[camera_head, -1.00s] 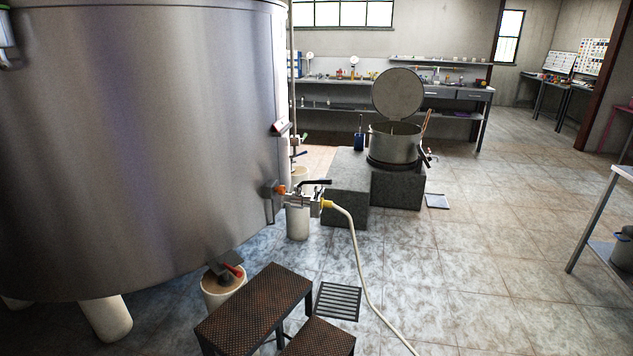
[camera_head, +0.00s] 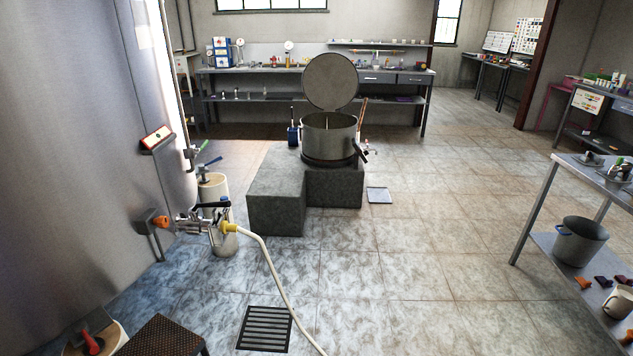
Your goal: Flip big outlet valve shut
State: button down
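The big outlet valve (camera_head: 195,222) is a metal fitting low on the side of the large steel tank (camera_head: 95,150). It has an orange part at the tank side and a black lever handle (camera_head: 211,205) on top. The lever lies roughly level, pointing right along the outlet. A yellow coupling (camera_head: 230,228) at its end joins a cream hose (camera_head: 268,262) that runs down to the floor. My gripper is not in view.
A brown perforated step (camera_head: 162,337) stands at the lower left. A floor drain grate (camera_head: 265,329) lies by the hose. Grey blocks (camera_head: 277,205) with a lidded pot (camera_head: 328,135) stand behind. A metal table (camera_head: 575,185) is at right. The middle floor is clear.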

aim_at(213, 205)
jog(key=i+l+z, duration=0.1)
jog(key=i+z, duration=0.35)
jog(key=i, duration=1.15)
jog(key=i+l+u, duration=0.15)
jog(key=i+u, duration=0.3)
jog(key=i+l+u, duration=0.4)
jog(key=i, duration=0.25)
jog(key=i+l+u, duration=0.9)
jog(key=l, duration=0.15)
